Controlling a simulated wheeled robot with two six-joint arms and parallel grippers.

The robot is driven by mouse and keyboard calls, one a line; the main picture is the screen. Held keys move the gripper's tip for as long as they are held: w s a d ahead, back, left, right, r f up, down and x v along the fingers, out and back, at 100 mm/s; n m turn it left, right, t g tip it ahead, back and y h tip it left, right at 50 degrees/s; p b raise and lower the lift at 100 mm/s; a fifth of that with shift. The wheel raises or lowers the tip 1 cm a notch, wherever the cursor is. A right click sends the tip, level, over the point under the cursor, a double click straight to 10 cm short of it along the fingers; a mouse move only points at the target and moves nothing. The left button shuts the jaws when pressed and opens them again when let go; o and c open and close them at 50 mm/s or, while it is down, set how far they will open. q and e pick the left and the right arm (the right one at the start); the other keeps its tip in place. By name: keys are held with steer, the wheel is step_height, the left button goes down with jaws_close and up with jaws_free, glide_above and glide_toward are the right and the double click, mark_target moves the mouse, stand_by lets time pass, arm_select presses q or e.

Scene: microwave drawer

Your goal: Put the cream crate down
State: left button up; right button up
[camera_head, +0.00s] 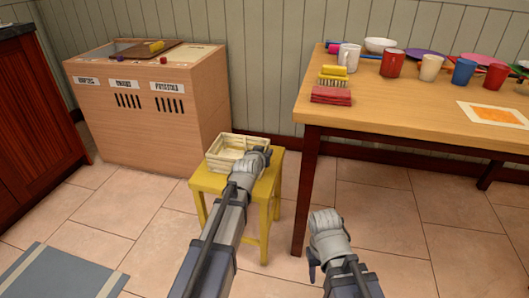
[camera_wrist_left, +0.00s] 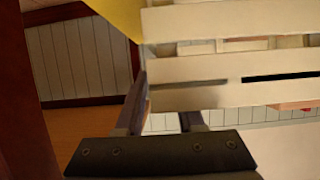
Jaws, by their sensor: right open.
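The cream crate (camera_head: 226,153) is a slatted open box at the top of the yellow stool (camera_head: 208,184) in the head view. I cannot tell whether its base fully rests on the stool. My left gripper (camera_head: 262,153) is at the crate's right end. In the left wrist view, my left fingers (camera_wrist_left: 163,108) are shut on the edge of the crate's slatted side (camera_wrist_left: 200,68), with one fingertip hidden behind a slat. My right gripper (camera_head: 313,265) is open and low over the floor, apart from the crate; its fingertips are hard to make out.
A wooden cabinet (camera_head: 150,124) with labelled slots stands behind the stool on the left. A wooden table (camera_head: 420,107) with mugs, plates and brushes stands on the right. A grey-blue mat (camera_head: 60,275) lies on the floor. Tiled floor around the stool is clear.

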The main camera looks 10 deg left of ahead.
arm_select(q)
steer(key=p+v, duration=0.4)
steer(key=v, duration=0.8)
steer(key=d+f, duration=0.1)
steer(key=s+d+f+g, duration=0.1)
steer(key=s+d+f+m+g, duration=0.1)
steer(key=d, duration=0.1)
steer(key=shift+f+h, duration=0.25)
steer(key=shift+h, duration=0.15)
steer(key=s+d+f+g+y, duration=0.1)
steer(key=s+d+f+g, duration=0.1)
steer(key=s, duration=0.5)
steer(key=s+d+f+m+g, duration=0.1)
steer(key=s+d+f+g, duration=0.2)
steer(key=s+g, duration=0.3)
steer(key=s+d+f+m+g+y, duration=0.1)
steer(key=s+d+f+g, duration=0.2)
steer(key=s, duration=0.6)
steer(key=shift+f+g+y, duration=0.3)
steer(key=shift+f+g, duration=0.1)
steer(key=shift+f, duration=0.55)
